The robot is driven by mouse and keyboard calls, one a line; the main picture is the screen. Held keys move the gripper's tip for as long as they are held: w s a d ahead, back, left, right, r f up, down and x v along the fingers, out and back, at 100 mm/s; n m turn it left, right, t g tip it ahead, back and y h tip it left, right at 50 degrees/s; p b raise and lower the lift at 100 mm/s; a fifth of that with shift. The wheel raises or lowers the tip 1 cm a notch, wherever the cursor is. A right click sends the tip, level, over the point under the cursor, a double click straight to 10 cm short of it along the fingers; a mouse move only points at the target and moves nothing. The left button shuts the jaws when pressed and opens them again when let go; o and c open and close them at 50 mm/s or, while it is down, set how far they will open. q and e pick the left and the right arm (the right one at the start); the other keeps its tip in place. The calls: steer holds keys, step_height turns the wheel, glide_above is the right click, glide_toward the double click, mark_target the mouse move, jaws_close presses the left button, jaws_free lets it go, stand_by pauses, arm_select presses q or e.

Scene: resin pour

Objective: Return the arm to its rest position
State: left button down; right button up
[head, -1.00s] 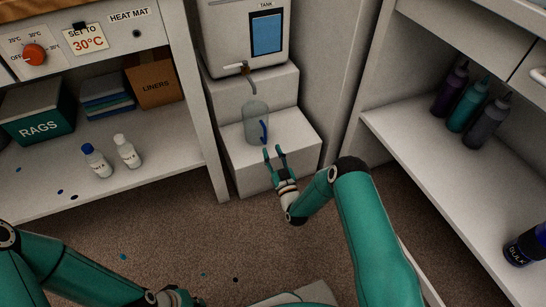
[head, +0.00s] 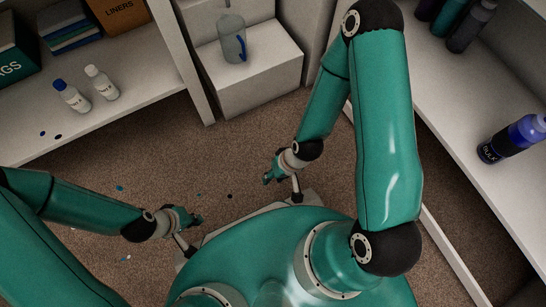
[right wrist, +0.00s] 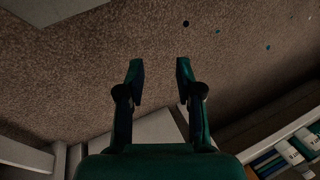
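My right arm is folded back, with its right gripper (head: 268,178) low over the carpet in front of my base. In the right wrist view the right gripper (right wrist: 159,72) has its two fingers apart with only carpet between them, so it is open and empty. My left gripper (head: 196,220) is low at the front left of my base; its fingers are too small to tell open from shut. A grey translucent jug (head: 231,42) with a blue handle stands upright on the white step (head: 262,84), well apart from both grippers.
Two white bottles, one blue-capped (head: 72,97) and one white-capped (head: 101,83), stand on the left shelf (head: 130,108). On the right shelf (head: 462,150) are a blue-and-black bottle (head: 510,139) and several dark bottles. Carpet (head: 225,150) between is clear except small spots.

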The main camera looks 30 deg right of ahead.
steer(key=shift+s+a+r+g, duration=0.15)
steer(key=shift+s+a, duration=0.2)
steer(key=shift+s, duration=0.1)
steer(key=shift+s+a+r+g, duration=0.1)
steer(key=shift+s+a+g, duration=0.05)
steer(key=shift+s+a, duration=0.2)
steer(key=shift+d+r, duration=0.1)
steer(key=shift+r, duration=0.05)
step_height(320, 180, up, 40)
steer(key=p, duration=4)
steer(key=shift+f, duration=0.2)
